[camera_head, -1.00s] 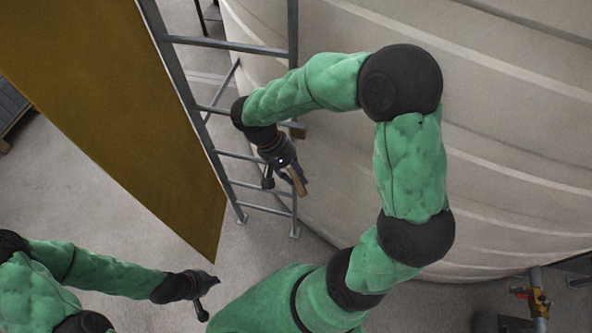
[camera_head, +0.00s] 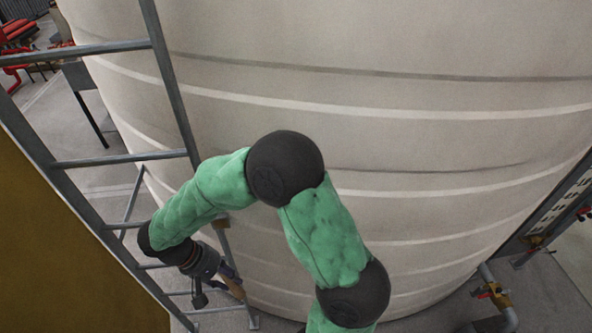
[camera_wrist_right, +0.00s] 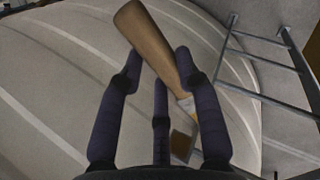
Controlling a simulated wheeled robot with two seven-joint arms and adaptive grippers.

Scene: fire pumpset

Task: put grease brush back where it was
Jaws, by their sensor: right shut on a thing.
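The grease brush (camera_wrist_right: 152,45) has a wooden handle and a metal band toward its lower end. In the right wrist view it lies slanted between the fingers of my right gripper (camera_wrist_right: 158,75), which is shut on it. In the head view my right gripper (camera_head: 217,278) is at the lower left, in front of the ladder and beside the big tank. The brush's wooden part (camera_head: 234,288) shows there at the fingertips. My left gripper is out of the head view.
A large pale ribbed tank (camera_head: 400,120) fills most of the head view. A grey metal ladder (camera_head: 172,85) stands at its left. A yellow-brown panel (camera_head: 50,260) is at the lower left. A pipe with a valve (camera_head: 495,292) is at the lower right.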

